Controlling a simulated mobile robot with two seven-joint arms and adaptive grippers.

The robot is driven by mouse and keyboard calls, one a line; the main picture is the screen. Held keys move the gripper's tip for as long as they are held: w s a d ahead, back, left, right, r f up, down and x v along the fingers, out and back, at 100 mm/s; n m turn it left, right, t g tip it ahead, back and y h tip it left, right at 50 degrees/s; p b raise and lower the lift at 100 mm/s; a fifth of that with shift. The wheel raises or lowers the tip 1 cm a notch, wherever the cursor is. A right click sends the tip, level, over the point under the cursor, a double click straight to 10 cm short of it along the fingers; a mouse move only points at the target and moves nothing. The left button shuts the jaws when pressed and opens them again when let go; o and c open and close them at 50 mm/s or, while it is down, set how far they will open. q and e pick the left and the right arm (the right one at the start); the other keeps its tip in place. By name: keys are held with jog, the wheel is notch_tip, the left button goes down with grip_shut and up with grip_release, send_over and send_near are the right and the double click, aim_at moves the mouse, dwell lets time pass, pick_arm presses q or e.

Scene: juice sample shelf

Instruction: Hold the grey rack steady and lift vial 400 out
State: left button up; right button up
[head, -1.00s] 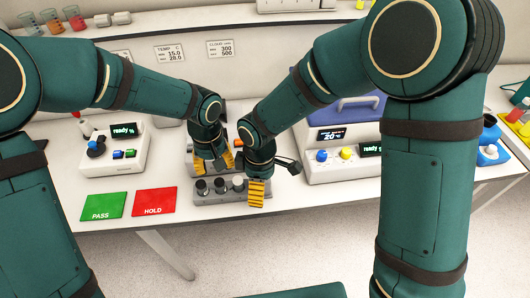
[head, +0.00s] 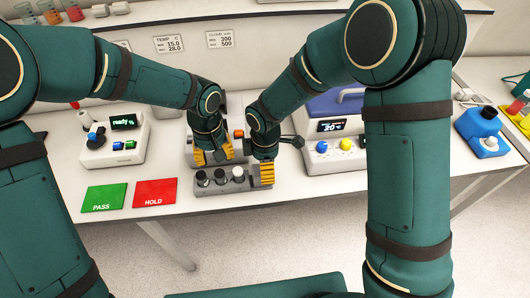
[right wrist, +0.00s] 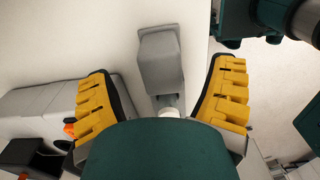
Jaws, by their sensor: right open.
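The grey rack (head: 207,192) stands on the bench in the head view, with several vials in a row. Two dark-capped vials (head: 203,179) and a white-capped vial (head: 238,173) show; I cannot read any number. My left gripper (head: 213,154) is just behind the rack, fingers apart, with nothing clearly between them. My right gripper (head: 265,172) is over the rack's right end and hides part of it. In the right wrist view it is open (right wrist: 162,103), with a grey block (right wrist: 160,62) and a white cap (right wrist: 169,112) seen between its fingers, the cap partly hidden.
A green PASS mat (head: 104,198) and a red HOLD mat (head: 155,193) lie left of the rack. A white device (head: 115,145) is behind them. A device with a blue lid (head: 335,150) stands close to the right. Another grey rack is behind, partly hidden.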

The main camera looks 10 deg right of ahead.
jog(key=shift+f, duration=2.6)
